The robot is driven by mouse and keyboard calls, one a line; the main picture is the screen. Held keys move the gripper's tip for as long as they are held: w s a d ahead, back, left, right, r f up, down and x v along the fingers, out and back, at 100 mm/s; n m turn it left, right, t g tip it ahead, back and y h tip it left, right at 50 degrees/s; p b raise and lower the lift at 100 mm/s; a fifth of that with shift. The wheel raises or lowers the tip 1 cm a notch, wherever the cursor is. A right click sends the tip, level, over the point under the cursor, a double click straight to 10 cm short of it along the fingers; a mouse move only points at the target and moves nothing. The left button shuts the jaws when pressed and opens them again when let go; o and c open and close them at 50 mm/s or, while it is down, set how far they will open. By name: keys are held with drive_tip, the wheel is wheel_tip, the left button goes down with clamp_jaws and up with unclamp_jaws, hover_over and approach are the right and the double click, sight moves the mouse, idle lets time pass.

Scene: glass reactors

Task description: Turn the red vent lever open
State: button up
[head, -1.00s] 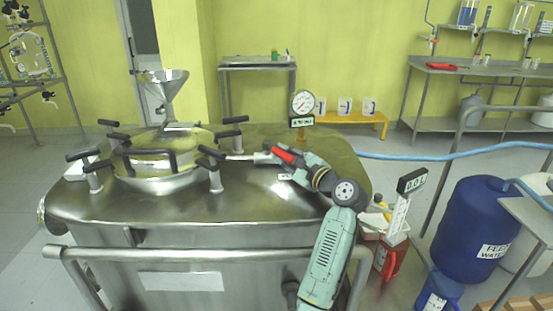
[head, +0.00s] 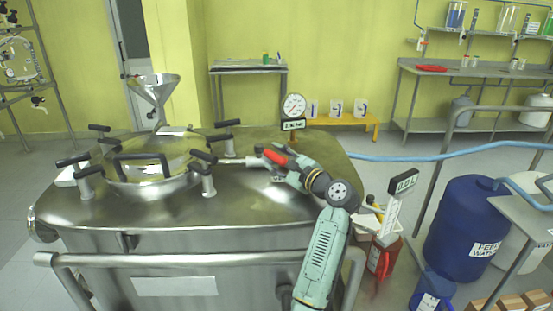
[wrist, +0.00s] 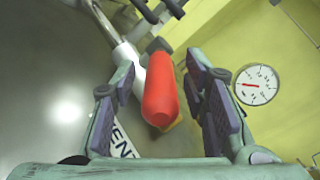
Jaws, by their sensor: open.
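The red vent lever (wrist: 160,92) lies between the two spread fingers of my gripper (wrist: 161,84) in the wrist view, with a gap showing on each side. Behind it a pale metal pipe (wrist: 128,58) runs up to the left. In the head view the red lever (head: 275,157) shows at my gripper (head: 272,161), on top of the steel vessel near the end of a short pipe. My gripper is open and holds nothing. A label (wrist: 124,148) reading "VEN…" is partly hidden behind my left finger.
A round pressure gauge (head: 293,105) stands just behind the lever, and close on the right in the wrist view. The hatch (head: 153,165) with black-handled clamps and a funnel (head: 154,86) stand to the left. A rail (head: 190,259) runs along the vessel's front.

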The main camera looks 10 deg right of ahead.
drive_tip(key=shift+s, duration=0.1)
drive_tip(key=v, duration=1.2)
drive_tip(key=shift+c, duration=0.5)
